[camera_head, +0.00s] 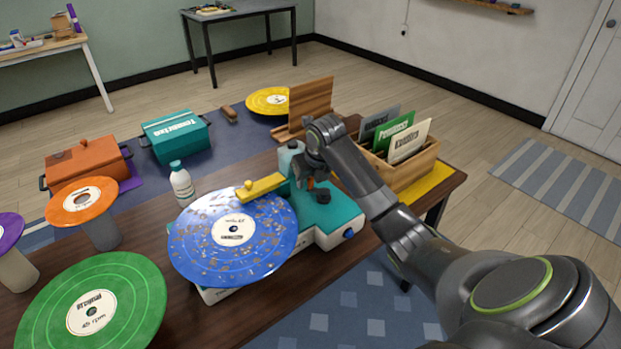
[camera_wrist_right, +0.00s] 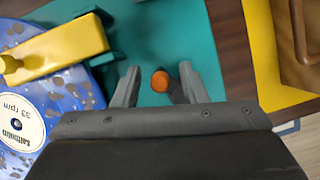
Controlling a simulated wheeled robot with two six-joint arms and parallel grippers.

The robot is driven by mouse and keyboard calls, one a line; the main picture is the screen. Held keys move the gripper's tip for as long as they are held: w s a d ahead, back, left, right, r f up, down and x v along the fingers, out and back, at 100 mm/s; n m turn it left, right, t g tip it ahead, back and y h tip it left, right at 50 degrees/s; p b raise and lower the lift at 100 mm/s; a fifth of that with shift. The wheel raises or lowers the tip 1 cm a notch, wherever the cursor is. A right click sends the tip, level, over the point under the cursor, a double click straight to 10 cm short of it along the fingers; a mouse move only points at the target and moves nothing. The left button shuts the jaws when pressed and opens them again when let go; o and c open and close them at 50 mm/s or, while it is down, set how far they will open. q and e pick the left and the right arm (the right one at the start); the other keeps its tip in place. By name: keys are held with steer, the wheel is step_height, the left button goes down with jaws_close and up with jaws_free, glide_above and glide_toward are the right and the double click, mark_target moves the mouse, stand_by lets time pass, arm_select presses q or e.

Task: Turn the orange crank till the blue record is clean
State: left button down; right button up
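The blue record (camera_head: 232,236) lies flat on a teal and white machine (camera_head: 335,222), with many brownish specks across its surface. A yellow arm (camera_head: 260,187) reaches over its edge. My right gripper (camera_head: 314,180) is above the machine's teal top, to the right of the record. In the right wrist view its two fingers (camera_wrist_right: 157,85) stand apart, with the orange crank knob (camera_wrist_right: 160,81) between them, nearer the right finger. I cannot tell whether a finger touches it. The record also shows in the right wrist view (camera_wrist_right: 62,98). My left gripper is not in view.
A wooden crate (camera_head: 415,170) of sleeves stands right of the machine. A white bottle (camera_head: 181,186) stands behind the record. A green record (camera_head: 125,300), an orange record (camera_head: 80,198) and coloured boxes are to the left. Floor is free at right.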

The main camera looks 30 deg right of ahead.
jaws_close()
